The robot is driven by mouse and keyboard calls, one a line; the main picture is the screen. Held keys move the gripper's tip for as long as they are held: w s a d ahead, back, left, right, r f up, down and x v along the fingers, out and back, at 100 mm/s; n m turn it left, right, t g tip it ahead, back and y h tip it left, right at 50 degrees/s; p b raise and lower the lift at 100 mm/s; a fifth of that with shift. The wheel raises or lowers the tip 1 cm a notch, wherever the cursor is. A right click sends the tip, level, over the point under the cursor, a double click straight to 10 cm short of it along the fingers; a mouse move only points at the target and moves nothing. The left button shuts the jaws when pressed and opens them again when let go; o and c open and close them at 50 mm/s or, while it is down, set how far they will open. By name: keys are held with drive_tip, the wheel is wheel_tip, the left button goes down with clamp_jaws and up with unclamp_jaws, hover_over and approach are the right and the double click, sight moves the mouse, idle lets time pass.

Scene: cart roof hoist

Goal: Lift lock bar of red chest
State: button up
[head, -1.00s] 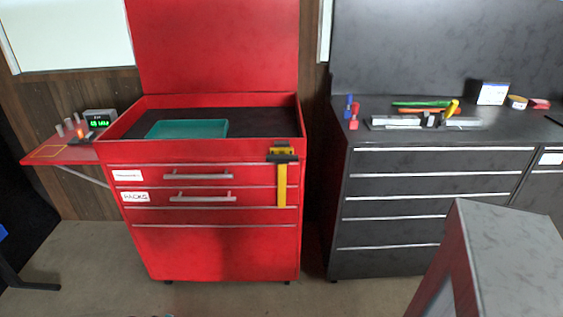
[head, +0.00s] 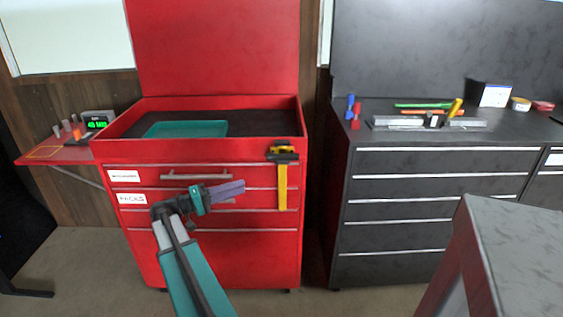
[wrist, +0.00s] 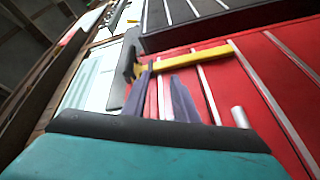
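The red chest (head: 250,250) stands left of centre in the head view with its lid raised. Its yellow lock bar (head: 282,188) hangs upright down the right of the drawer fronts, with a black and yellow latch piece (head: 282,154) at its top. My gripper (head: 240,188) is left of the bar, in front of the drawers, with purple fingers pointing right. In the wrist view the fingers (wrist: 160,100) are apart with nothing seen between them. The yellow bar (wrist: 190,49) and dark latch piece (wrist: 128,62) show beyond the fingertips; they look apart from the bar.
A drawer handle (head: 195,177) is close above my gripper. A teal tray (head: 188,129) lies in the chest's top. A side shelf (head: 58,152) holds a green-lit display. A dark cabinet (head: 430,215) stands right, and a grey block (head: 520,250) fills the lower right.

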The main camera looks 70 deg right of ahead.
sight(281, 156)
wheel_tip(281, 156, up, 6)
drive_tip(key=s+d+m+g, duration=0.2)
drive_tip(key=shift+s+r+m+g, duration=0.2)
drive_tip(key=shift+m+g, duration=0.1)
drive_tip(key=shift+m, duration=0.1)
drive_tip(key=p+x, duration=0.1)
drive_tip(key=x, duration=1.2)
drive_tip(key=shift+s+d+f, duration=0.1)
drive_tip(key=shift+s+d, duration=0.05)
drive_tip(key=shift+s, duration=0.2)
clamp_jaws()
